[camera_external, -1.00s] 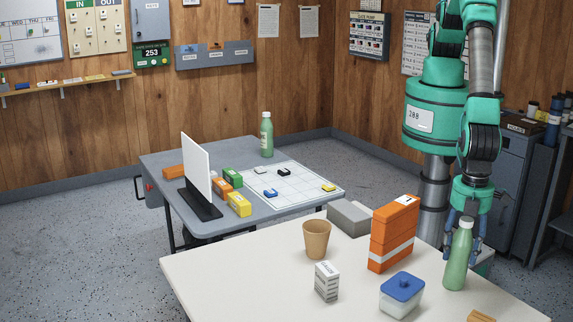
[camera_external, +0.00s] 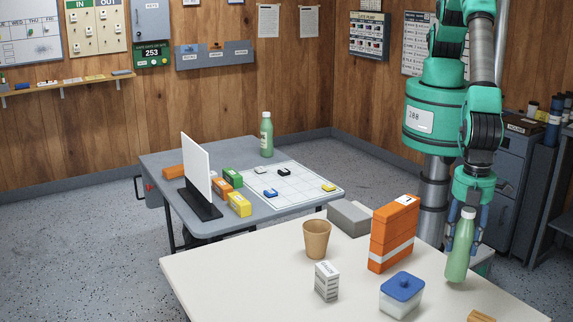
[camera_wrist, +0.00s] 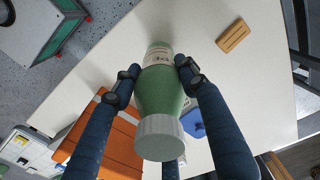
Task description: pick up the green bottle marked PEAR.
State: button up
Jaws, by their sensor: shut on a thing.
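A green bottle (camera_external: 459,255) with a white cap is at the right end of the white table. My gripper (camera_external: 464,230) is shut on it from above, fingers around its upper part. In the wrist view the bottle (camera_wrist: 161,103) sits between my dark blue fingers, cap toward the camera. A second green bottle (camera_external: 266,136) with a pale label stands on the grey table behind, away from my gripper.
On the white table (camera_external: 250,270) near the held bottle are an orange box (camera_external: 392,236), a blue-lidded container (camera_external: 401,293) and a wooden block (camera_external: 481,316).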

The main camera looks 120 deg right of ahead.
jog(key=shift+r, duration=0.55)
jog(key=s+d+r+b, duration=0.1)
jog(key=s+d, duration=1)
jog(key=shift+s+r, duration=0.15)
jog(key=shift+s, duration=0.15)
